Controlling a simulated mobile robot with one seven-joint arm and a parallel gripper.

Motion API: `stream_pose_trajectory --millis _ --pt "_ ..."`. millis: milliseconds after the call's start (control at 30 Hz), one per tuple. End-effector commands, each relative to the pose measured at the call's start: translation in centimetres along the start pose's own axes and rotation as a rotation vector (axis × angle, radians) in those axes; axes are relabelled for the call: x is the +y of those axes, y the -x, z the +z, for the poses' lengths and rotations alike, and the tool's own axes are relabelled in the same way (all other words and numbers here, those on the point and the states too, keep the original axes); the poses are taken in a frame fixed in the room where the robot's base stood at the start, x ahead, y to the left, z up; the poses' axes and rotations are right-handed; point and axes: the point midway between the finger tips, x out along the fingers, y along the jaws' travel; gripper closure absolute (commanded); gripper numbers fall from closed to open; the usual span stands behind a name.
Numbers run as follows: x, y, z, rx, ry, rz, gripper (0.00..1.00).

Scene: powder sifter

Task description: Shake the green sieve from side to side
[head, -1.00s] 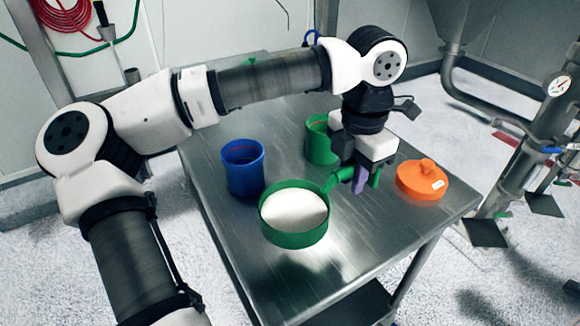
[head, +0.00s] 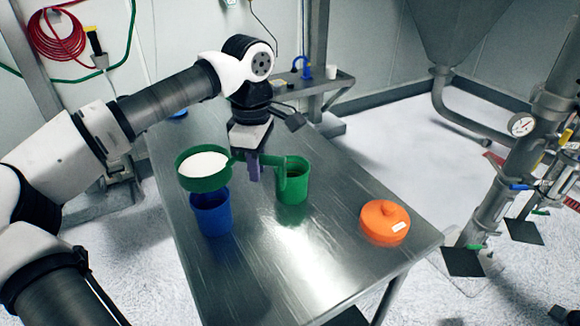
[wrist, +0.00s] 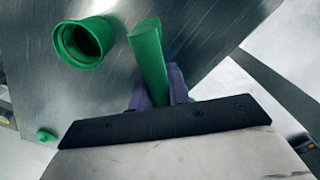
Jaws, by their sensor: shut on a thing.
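My gripper (head: 255,172) is shut on the handle of the green sieve (head: 204,184). The sieve is held off the table, roughly level, with white powder in it. Its bowl is left of my gripper and overlaps the top of the blue cup (head: 212,218) in the head view; I cannot tell whether it is exactly above the cup. In the wrist view the green handle (wrist: 149,55) stands between the purple fingertips of my gripper (wrist: 158,88); the bowl is out of that view.
A green cup (head: 293,190) stands on the metal table (head: 270,265) just right of my gripper; it also shows in the wrist view (wrist: 88,60). An orange lid (head: 385,225) lies near the right edge. The table's front middle is clear.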

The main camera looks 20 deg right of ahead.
Motion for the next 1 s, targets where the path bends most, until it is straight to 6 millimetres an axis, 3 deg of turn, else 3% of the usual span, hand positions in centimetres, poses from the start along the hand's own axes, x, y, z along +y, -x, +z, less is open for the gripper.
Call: stream_pose_trajectory --millis 200,1000 --pt "-0.1 0.2 -1.3 0.001 -0.041 0.0 1.0" --pt "-0.1 -3.2 -1.2 0.0 -0.04 -0.001 1.0"
